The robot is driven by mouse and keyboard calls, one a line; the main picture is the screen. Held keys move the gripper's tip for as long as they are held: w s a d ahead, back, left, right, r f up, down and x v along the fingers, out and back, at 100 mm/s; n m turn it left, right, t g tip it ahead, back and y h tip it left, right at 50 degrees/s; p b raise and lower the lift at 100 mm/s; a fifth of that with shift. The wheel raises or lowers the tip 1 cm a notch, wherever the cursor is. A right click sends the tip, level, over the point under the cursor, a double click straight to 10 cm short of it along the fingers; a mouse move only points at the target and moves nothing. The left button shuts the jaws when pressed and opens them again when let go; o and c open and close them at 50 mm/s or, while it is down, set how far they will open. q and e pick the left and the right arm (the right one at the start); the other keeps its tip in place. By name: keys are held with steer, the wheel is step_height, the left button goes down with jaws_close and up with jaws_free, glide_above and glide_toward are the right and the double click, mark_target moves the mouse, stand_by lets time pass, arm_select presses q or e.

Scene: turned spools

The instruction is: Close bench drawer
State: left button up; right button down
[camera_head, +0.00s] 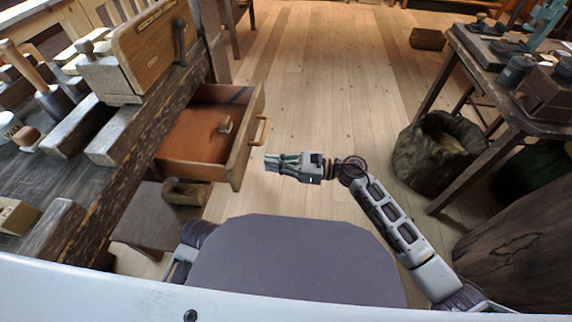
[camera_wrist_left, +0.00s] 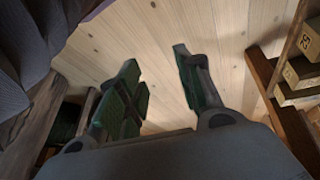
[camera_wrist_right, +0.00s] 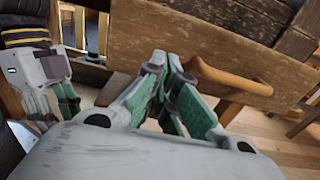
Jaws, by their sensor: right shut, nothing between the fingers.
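The bench drawer (camera_head: 246,148) stands pulled out from the bench on the left of the head view, its inside showing. Its bow-shaped wooden handle (camera_head: 263,131) is on the front. The drawer front (camera_wrist_right: 190,42) and handle (camera_wrist_right: 232,80) also show in the right wrist view. My right gripper (camera_head: 268,163) is shut and empty, just off the drawer front, near its lower end in the head view; I cannot tell whether it touches. My left gripper (camera_wrist_left: 160,62) is open and empty above the floor. It also shows at the left of the right wrist view (camera_wrist_right: 50,105).
A small wooden turned piece (camera_head: 225,124) is in the drawer. The bench top (camera_head: 75,185) holds wooden blocks and tools. A wooden stool (camera_head: 150,222) stands below. A dark sack (camera_head: 420,155) and a side table (camera_head: 480,70) are at right. The middle floor is clear.

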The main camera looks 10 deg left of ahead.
mark_target(244, 160)
steer(key=a, duration=0.4)
steer(key=shift+w+b, duration=0.1)
steer(key=shift+b, duration=0.2)
steer(key=shift+a, duration=0.9)
arm_select(q)
steer(key=shift+d+f, duration=0.15)
steer(key=shift+f, duration=0.4)
steer(key=shift+d+f, duration=0.15)
steer(key=shift+f, duration=0.4)
steer(key=shift+w+r, duration=0.1)
